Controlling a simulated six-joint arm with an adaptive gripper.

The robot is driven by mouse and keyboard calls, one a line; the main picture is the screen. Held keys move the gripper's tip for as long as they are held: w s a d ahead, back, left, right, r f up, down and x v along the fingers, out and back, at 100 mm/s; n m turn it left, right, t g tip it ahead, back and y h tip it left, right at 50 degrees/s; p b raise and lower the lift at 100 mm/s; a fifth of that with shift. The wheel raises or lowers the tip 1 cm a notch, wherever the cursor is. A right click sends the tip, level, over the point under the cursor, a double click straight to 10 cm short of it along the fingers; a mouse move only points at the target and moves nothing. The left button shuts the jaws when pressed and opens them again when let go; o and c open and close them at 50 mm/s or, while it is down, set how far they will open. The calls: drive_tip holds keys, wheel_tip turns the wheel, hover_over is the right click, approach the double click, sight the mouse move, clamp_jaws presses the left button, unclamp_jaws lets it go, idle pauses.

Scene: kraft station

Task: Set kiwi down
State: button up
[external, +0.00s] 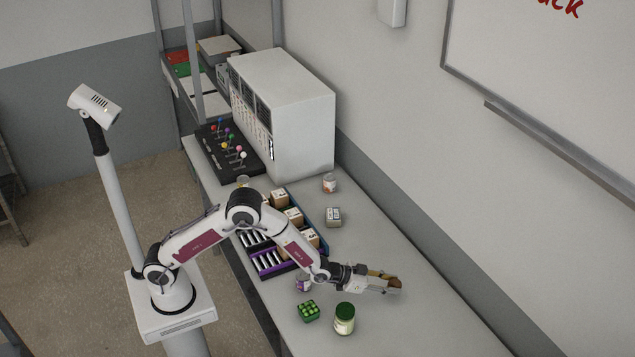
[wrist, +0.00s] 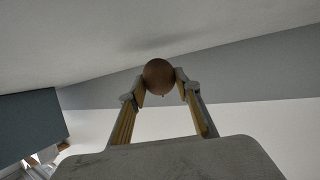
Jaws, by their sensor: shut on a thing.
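The kiwi (wrist: 158,74) is a round brown thing between my fingertips in the wrist view. My gripper (wrist: 160,84) is shut on it, with one finger on each side. In the external view my gripper (external: 385,282) reaches out over the right part of the table (external: 420,258), and a brownish end shows at its fingers. I cannot tell its exact height above the table there.
A green-lidded jar (external: 344,319), a green basket of green items (external: 308,311) and a small purple-labelled can (external: 303,284) stand near the gripper. A carton (external: 333,217) and another can (external: 329,184) stand farther back. The table right of my gripper is clear.

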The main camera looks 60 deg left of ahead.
drive_tip(key=shift+f, duration=1.05)
drive_tip(key=shift+f, duration=0.1)
drive_tip(key=o, duration=1.1)
drive_tip(key=shift+v, duration=6)
drive_tip(key=shift+a, duration=0.1)
